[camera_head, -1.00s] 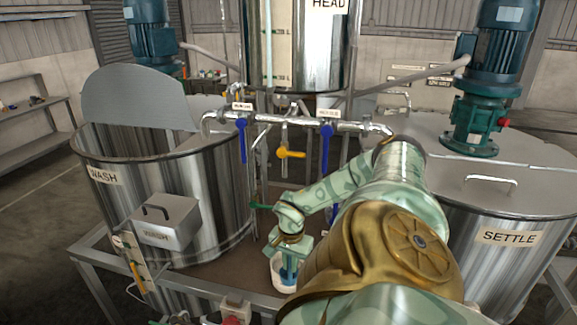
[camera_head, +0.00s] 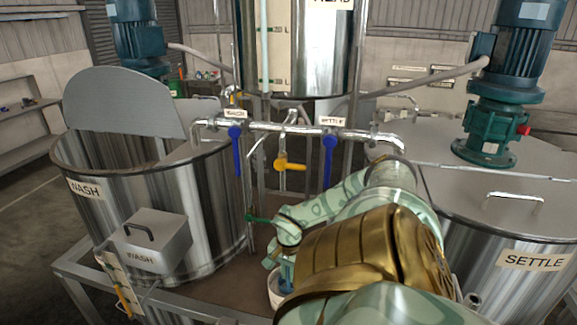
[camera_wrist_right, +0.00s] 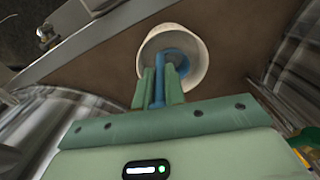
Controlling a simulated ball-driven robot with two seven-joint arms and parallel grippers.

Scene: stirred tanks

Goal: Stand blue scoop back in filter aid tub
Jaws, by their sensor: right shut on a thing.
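The white filter aid tub (camera_head: 274,291) stands on the brown deck between the tanks, mostly hidden by my right arm in the head view. The right wrist view shows its round mouth and rim (camera_wrist_right: 203,75). The blue scoop (camera_wrist_right: 180,59) shows within the tub's mouth, its handle running back between my fingers. A bit of blue (camera_head: 288,272) also shows in the head view. My right gripper (camera_wrist_right: 160,88) is shut on the scoop handle, at the tub's near rim. Whether the scoop touches the tub's bottom cannot be seen. My left gripper is not in view.
The WASH tank (camera_head: 190,215) stands left with a grey box (camera_head: 152,240) on its side. The SETTLE tank (camera_head: 505,215) stands right. Pipework with blue valve handles (camera_head: 329,155) and a yellow one (camera_head: 291,165) crosses behind. Some brown deck (camera_wrist_right: 250,35) beside the tub is bare.

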